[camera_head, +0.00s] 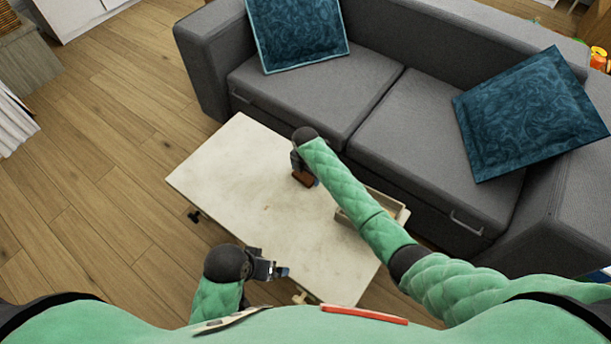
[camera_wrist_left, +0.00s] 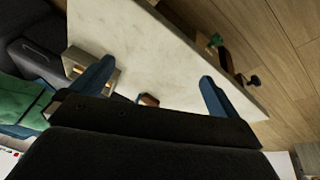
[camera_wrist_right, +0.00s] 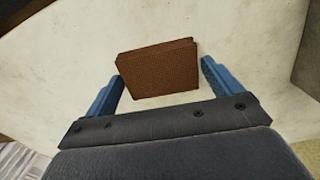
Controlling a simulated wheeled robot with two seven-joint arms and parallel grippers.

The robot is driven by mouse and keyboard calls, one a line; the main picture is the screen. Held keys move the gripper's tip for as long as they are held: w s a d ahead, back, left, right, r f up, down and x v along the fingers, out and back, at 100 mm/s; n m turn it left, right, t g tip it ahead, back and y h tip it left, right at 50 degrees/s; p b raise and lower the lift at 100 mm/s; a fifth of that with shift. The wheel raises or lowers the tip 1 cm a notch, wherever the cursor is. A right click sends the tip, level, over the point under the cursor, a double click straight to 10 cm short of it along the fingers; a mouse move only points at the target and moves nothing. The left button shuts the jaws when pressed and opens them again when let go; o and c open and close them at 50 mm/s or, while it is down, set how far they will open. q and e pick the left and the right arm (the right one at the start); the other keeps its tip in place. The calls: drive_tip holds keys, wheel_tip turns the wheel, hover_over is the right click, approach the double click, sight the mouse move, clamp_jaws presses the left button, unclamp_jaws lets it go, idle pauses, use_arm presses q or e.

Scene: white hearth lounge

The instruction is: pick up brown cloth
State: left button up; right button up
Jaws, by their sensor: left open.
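The brown cloth (camera_head: 303,181) is a folded, rectangular block on the pale table (camera_head: 230,165). In the right wrist view the cloth (camera_wrist_right: 158,68) lies between and just beyond the blue fingertips. My right gripper (camera_wrist_right: 162,72) is open, with one finger on each side of the cloth. In the head view the right gripper hides part of the cloth. My left gripper (camera_head: 277,270) is open and empty near the table's front edge, apart from the cloth. A small part of the cloth (camera_wrist_left: 148,99) also shows in the left wrist view.
A shallow wooden tray (camera_head: 398,210) sits on the table beside my right forearm, partly hidden by it. A grey sofa (camera_head: 375,100) with blue cushions (camera_head: 297,32) stands behind the table. The table's left part is clear, and wooden floor lies to its left.

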sight(306, 174)
drive_tip(key=c, duration=0.6)
drive_tip(key=shift+r, duration=0.25)
drive_tip(key=r, duration=0.4)
drive_tip(key=shift+d+b, duration=0.2)
drive_tip(key=shift+b, duration=0.1)
use_arm(q)
drive_tip(key=shift+w+d+f+t+h+b, duration=0.15)
drive_tip(key=shift+w+d+f+b, duration=0.05)
drive_tip(key=shift+d+f, duration=0.35)
drive_tip(key=shift+w+d+f+t+h+b, duration=0.15)
drive_tip(key=shift+w+d+f+b, duration=0.05)
drive_tip(key=shift+d+f, duration=0.3)
use_arm(e)
drive_tip(key=s+d+r, duration=0.1)
drive_tip(key=d+r, duration=0.1)
drive_tip(key=d, duration=0.1)
drive_tip(key=s+d+r, duration=0.1)
drive_tip(key=d+r, duration=0.1)
drive_tip(key=d, duration=0.2)
drive_tip(key=s+d+r, duration=0.1)
drive_tip(key=d+r, duration=0.1)
drive_tip(key=d, duration=0.1)
drive_tip(key=shift+s+d+r, duration=0.2)
drive_tip(key=shift+d+r, duration=0.05)
drive_tip(key=shift+d, duration=0.15)
